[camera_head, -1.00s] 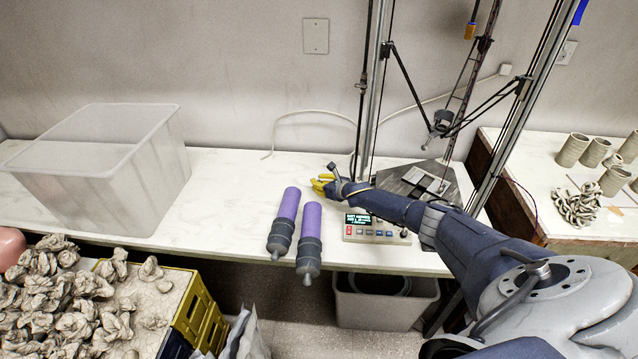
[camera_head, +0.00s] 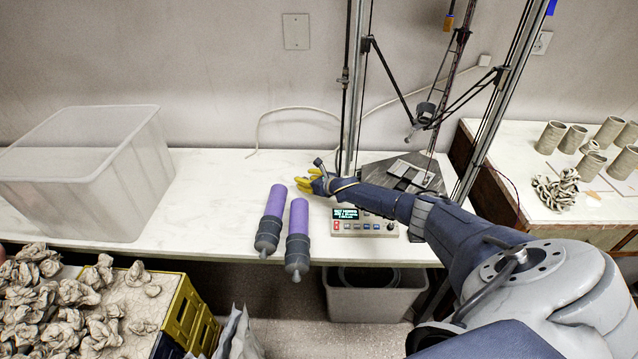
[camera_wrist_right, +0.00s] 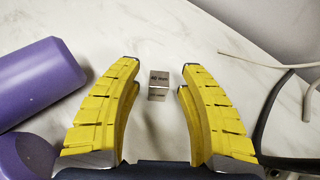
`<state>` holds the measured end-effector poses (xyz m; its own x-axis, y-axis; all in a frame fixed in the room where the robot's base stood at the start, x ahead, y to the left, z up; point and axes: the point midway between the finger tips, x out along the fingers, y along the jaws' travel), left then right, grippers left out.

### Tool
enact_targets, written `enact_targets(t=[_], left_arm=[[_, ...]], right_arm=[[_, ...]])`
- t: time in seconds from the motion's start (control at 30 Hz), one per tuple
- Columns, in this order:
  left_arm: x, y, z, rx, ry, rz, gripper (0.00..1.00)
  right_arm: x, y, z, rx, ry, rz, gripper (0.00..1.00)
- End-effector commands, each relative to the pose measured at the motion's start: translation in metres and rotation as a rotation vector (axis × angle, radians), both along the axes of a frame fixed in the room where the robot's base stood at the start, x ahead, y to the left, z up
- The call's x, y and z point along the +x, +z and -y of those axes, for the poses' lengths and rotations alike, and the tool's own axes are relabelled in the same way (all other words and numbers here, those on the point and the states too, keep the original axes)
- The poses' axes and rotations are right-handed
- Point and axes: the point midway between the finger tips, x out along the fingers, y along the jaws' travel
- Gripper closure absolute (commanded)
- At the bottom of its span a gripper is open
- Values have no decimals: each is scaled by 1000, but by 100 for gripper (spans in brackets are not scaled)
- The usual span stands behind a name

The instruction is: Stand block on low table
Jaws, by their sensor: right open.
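A small shiny metal block (camera_wrist_right: 159,82) marked with "40 mm" sits on a white marbled surface in the right wrist view. My right gripper (camera_wrist_right: 160,66) has its yellow fingers spread on either side of it, with gaps visible on both sides. In the head view my right gripper (camera_head: 308,182) is low over the white bench (camera_head: 225,180), left of the delta machine. The block cannot be made out in the head view. A lower table (camera_head: 520,190) with a white top stands at the right. My left gripper is not in view.
Two purple cylinders (camera_head: 297,230) with dark ends lie near the bench's front edge; purple also fills the wrist view's left (camera_wrist_right: 40,78). A control box (camera_head: 362,220) lies under my right forearm. A translucent bin (camera_head: 85,180) stands left. Clay pots (camera_head: 553,138) stand on the right table.

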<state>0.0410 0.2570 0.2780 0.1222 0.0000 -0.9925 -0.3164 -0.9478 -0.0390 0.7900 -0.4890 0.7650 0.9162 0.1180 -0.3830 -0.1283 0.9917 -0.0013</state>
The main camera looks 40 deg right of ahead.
Motion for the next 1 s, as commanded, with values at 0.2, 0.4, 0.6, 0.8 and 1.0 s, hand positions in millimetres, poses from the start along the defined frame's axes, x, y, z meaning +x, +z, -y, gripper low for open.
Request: enact_targets(t=[0.2,0.4,0.6,0.8,1.0], left_arm=[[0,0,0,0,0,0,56],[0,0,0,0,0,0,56],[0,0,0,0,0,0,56],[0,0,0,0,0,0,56],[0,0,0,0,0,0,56]], right_arm=[[-22,9,3,-1,3,-1,60],[-46,18,6,-2,2,-1,60],[-71,29,9,-1,1,0,60],[-90,37,11,-1,1,-1,60],[-101,42,13,0,0,0,60]])
